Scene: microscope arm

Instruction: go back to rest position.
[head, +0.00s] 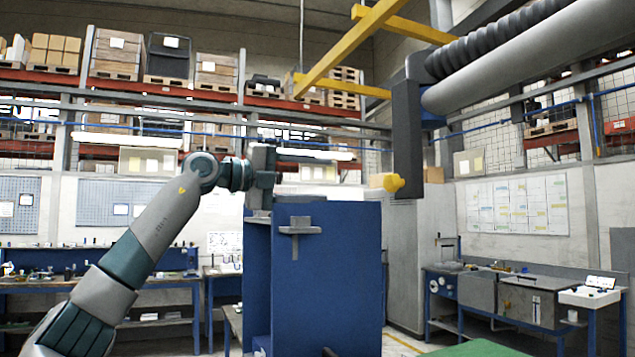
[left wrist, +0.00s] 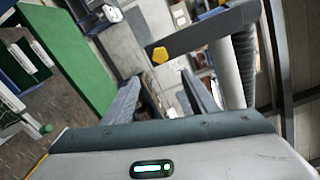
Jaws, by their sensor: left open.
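My left arm reaches up from the lower left in the head view. My left gripper (head: 268,168) is at its end, above the top left corner of a tall blue cabinet (head: 325,280). The left wrist view shows the two dark fingers of this gripper (left wrist: 163,97) spread apart with nothing held between them. The microscope arm (head: 407,125), dark with a yellow knob (head: 388,182), hangs to the right of my gripper, apart from it in the picture. The yellow knob also shows in the left wrist view (left wrist: 160,55), beyond the fingers. My right gripper is out of view.
A grey bracket (head: 300,229) juts from the blue cabinet. A thick grey tube (head: 520,60) comes in from the upper right. Workbenches (head: 100,283) stand at the back left, and a green surface (head: 480,349) lies at the lower right.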

